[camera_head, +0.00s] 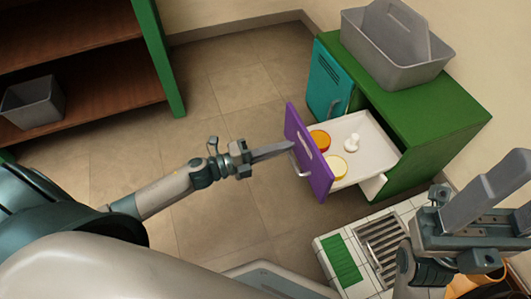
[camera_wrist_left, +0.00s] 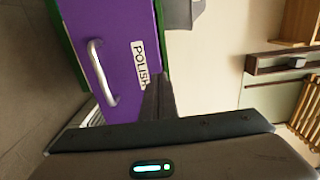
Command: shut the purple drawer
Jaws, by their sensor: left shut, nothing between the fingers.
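The purple drawer (camera_head: 312,172) stands pulled out of the green cabinet (camera_head: 425,120). Its purple front has a silver handle and faces left; its white tray is open to view. In the left wrist view the drawer front (camera_wrist_left: 115,50) shows its handle (camera_wrist_left: 101,72) and a POLISH label (camera_wrist_left: 140,62). My left gripper (camera_head: 289,147) is shut and empty, its tips at the drawer front near the handle. I cannot tell whether they touch. In the wrist view the fingers (camera_wrist_left: 158,95) overlap the label's end. My right gripper (camera_head: 500,185) is at the lower right, its opening unclear.
In the drawer are an orange-topped tub (camera_head: 320,139), a cream-topped tub (camera_head: 337,168) and a white piece (camera_head: 352,143). A teal door (camera_head: 326,83) is beside it. A grey caddy (camera_head: 392,50) stands on the cabinet. A tiled surface with a grate (camera_head: 381,243) lies below.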

